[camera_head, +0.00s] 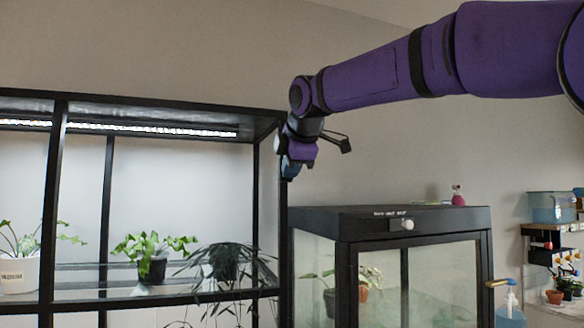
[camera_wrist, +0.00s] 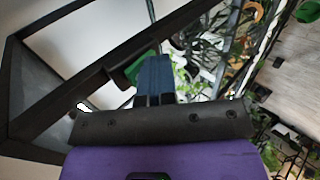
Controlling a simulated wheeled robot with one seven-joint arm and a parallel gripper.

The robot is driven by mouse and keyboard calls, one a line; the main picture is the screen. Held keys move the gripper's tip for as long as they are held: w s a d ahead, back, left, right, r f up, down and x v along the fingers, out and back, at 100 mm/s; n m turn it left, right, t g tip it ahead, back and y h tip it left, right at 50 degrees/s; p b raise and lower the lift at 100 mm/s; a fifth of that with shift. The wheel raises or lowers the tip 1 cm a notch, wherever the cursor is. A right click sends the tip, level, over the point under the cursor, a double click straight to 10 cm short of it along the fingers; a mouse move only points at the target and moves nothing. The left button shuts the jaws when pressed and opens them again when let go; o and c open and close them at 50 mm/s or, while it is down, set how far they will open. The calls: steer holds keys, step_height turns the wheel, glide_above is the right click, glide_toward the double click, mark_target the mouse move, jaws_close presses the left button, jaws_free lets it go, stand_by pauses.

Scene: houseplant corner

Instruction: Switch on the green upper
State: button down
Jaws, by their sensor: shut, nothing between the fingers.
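My gripper (camera_head: 290,172) has its dark blue fingers together beside the top right front post of the black plant shelf (camera_head: 272,200). The shut fingers also show in the wrist view (camera_wrist: 154,72). A green piece (camera_wrist: 138,66) on the black frame, possibly the green upper switch, shows just left of the fingertips. The fingers partly hide it, and I cannot tell whether they touch it or how it is set. The light strip (camera_head: 150,129) under the shelf's top glows white. The green piece cannot be made out in the head view.
Potted plants (camera_head: 152,262) stand on the shelf's lit level, with a dark trailing plant (camera_head: 226,262) at its right. A small red bottle (camera_head: 458,198) is on top.

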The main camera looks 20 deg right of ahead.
steer(key=shift+w+f, duration=0.2)
steer(key=shift+f, duration=0.15)
